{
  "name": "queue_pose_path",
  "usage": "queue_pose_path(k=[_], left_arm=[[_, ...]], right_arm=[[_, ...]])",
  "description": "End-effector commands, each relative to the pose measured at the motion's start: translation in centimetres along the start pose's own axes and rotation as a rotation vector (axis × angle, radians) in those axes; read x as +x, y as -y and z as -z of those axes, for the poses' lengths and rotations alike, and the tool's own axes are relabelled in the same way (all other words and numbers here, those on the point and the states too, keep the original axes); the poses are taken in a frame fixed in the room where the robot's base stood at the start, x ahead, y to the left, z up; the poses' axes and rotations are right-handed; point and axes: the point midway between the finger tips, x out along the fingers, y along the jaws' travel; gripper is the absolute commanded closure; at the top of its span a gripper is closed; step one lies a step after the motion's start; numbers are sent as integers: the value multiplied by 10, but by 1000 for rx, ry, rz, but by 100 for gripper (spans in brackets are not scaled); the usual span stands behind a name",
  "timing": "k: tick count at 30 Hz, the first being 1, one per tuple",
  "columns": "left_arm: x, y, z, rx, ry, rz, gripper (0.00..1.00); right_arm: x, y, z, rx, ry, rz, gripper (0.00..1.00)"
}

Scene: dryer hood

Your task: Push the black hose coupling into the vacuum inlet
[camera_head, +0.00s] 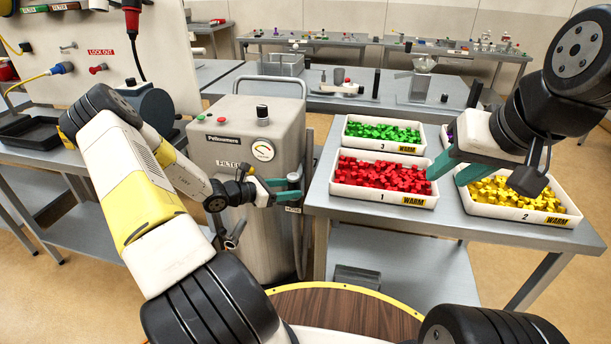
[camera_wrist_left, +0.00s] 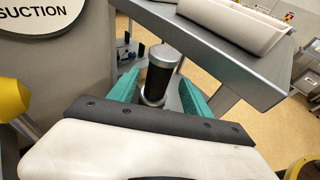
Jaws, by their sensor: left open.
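A black cylindrical coupling (camera_wrist_left: 163,68) with silver rings at its top and bottom shows in the left wrist view, beside the grey vacuum unit (camera_head: 240,143). My left gripper (camera_wrist_left: 158,92) is open, with one teal finger on each side of the coupling; I cannot tell whether they touch it. In the head view my left gripper (camera_head: 290,188) is at the unit's right side, near a small label. The inlet opening is hidden, and I cannot tell how far the coupling sits in it. My right gripper (camera_head: 456,170) is open above the bins, its teal fingers apart.
A steel table (camera_head: 460,222) right of the unit holds bins of red (camera_head: 384,203), green (camera_head: 346,139) and yellow pieces (camera_head: 565,216). Its edge is close to my left gripper. A black tray (camera_head: 30,142) lies on the left bench. Other benches stand behind.

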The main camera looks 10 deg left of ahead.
Motion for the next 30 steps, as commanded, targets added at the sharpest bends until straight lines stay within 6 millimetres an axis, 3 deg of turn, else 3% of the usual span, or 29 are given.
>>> queue_pose_path(k=[12, 19, 20, 28, 30], left_arm=[[52, -3, 0, 3, 0, 2, 43], [54, -3, 0, 3, -1, 1, 43], [54, -3, 0, 3, -1, 1, 45], [54, -3, 0, 3, -1, 2, 98], [54, -3, 0, 3, -1, 2, 100]], right_arm=[[0, 0, 0, 0, 0, 0, 64], [0, 0, 0, 0, 0, 0, 64], [0, 0, 0, 0, 0, 0, 64], [0, 0, 0, 0, 0, 0, 64], [0, 0, 0, 0, 0, 0, 64]])
